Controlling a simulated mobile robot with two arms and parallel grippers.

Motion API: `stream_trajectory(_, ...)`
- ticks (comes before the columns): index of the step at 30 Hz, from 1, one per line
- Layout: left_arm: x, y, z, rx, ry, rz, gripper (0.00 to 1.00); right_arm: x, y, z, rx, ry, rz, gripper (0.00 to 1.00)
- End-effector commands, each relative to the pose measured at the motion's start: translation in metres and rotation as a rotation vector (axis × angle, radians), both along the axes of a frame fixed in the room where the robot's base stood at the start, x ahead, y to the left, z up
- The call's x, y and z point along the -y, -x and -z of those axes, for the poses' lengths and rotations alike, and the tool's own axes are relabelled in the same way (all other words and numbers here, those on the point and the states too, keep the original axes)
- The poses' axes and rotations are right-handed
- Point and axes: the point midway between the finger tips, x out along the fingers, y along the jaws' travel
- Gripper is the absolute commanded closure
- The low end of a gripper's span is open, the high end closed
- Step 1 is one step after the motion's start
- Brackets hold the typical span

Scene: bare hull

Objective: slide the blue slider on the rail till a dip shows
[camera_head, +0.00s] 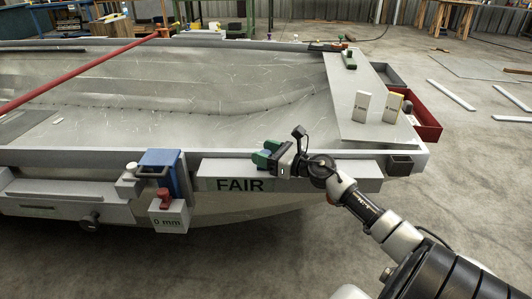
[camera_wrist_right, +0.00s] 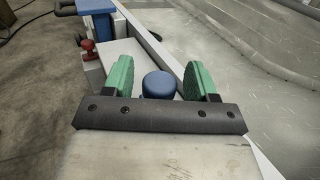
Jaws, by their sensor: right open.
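A blue knob (camera_wrist_right: 157,84) with a rounded top stands between the green fingers of my right gripper (camera_wrist_right: 160,80) in the right wrist view. The fingers are apart, one on each side of it, with gaps showing. In the head view my right gripper (camera_head: 267,154) is at the hull's near edge, above a grey box with a FAIR label (camera_head: 240,185); it hides the knob there. A blue bracket (camera_head: 163,160) sits left on the near rail (camera_head: 225,154), with a red knob (camera_head: 164,196) and a 0 mm block (camera_head: 168,219). I cannot tell which blue part is the slider.
The bare metal hull (camera_head: 200,95) fills the left and middle, crossed by a red bar (camera_head: 80,72). Two small blocks (camera_head: 362,106) stand on the plate at right. A red tray (camera_head: 424,121) is beyond it. White strips (camera_head: 452,95) lie on the floor at right.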

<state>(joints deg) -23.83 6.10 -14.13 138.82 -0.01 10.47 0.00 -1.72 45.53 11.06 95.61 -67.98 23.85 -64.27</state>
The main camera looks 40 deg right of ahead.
Motion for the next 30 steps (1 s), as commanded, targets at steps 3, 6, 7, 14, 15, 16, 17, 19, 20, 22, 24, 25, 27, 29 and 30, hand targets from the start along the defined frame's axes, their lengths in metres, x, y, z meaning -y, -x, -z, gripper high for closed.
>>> stream_trajectory(3, 0.0, 0.0, 0.0, 0.0, 0.0, 0.0, 0.57, 0.0, 0.0, 0.0, 0.0, 0.0, 0.0, 0.43)
stream_trajectory(6, 0.0, 0.0, 0.0, -0.001, 0.0, 0.0, 0.57, 0.001, 0.003, 0.0, -0.001, -0.001, 0.0, 0.43)
stream_trajectory(7, 0.0, 0.0, 0.0, -0.003, -0.001, 0.0, 0.57, 0.002, 0.005, 0.001, -0.001, -0.001, 0.0, 0.43)
stream_trajectory(14, 0.0, -0.005, 0.006, -0.078, -0.021, -0.002, 0.57, 0.013, 0.041, 0.001, -0.005, -0.003, 0.001, 0.43)
stream_trajectory(15, 0.0, -0.007, 0.009, -0.099, -0.026, -0.004, 0.57, 0.015, 0.049, 0.001, -0.005, -0.002, 0.001, 0.43)
stream_trajectory(16, 0.0, -0.007, 0.01, -0.111, -0.031, -0.005, 0.57, 0.017, 0.055, 0.001, -0.004, -0.001, 0.001, 0.43)
stream_trajectory(17, 0.0, -0.008, 0.012, -0.127, -0.035, -0.006, 0.57, 0.019, 0.061, 0.001, -0.004, -0.003, 0.002, 0.43)
stream_trajectory(19, 0.0, -0.01, 0.016, -0.161, -0.044, -0.008, 0.57, 0.023, 0.073, 0.001, -0.004, -0.002, 0.001, 0.43)
stream_trajectory(20, 0.0, -0.011, 0.017, -0.172, -0.048, -0.008, 0.57, 0.025, 0.078, 0.0, -0.003, -0.001, 0.002, 0.43)
stream_trajectory(22, 0.0, -0.012, 0.021, -0.2, -0.056, -0.011, 0.57, 0.028, 0.088, 0.0, -0.002, -0.003, 0.001, 0.43)
stream_trajectory(24, -0.001, -0.013, 0.024, -0.222, -0.062, -0.012, 0.57, 0.031, 0.095, 0.0, -0.001, -0.001, 0.001, 0.43)
stream_trajectory(25, -0.001, -0.014, 0.025, -0.228, -0.064, -0.012, 0.57, 0.031, 0.097, 0.0, -0.001, -0.001, 0.0, 0.43)
stream_trajectory(27, -0.001, -0.014, 0.026, -0.238, -0.066, -0.013, 0.57, 0.033, 0.101, 0.0, 0.0, -0.001, 0.001, 0.43)
stream_trajectory(29, -0.001, -0.014, 0.027, -0.243, -0.068, -0.013, 0.57, 0.033, 0.103, 0.0, 0.0, -0.001, 0.001, 0.43)
stream_trajectory(30, -0.001, -0.014, 0.027, -0.245, -0.068, -0.014, 0.57, 0.033, 0.103, 0.0, 0.0, -0.001, 0.001, 0.43)
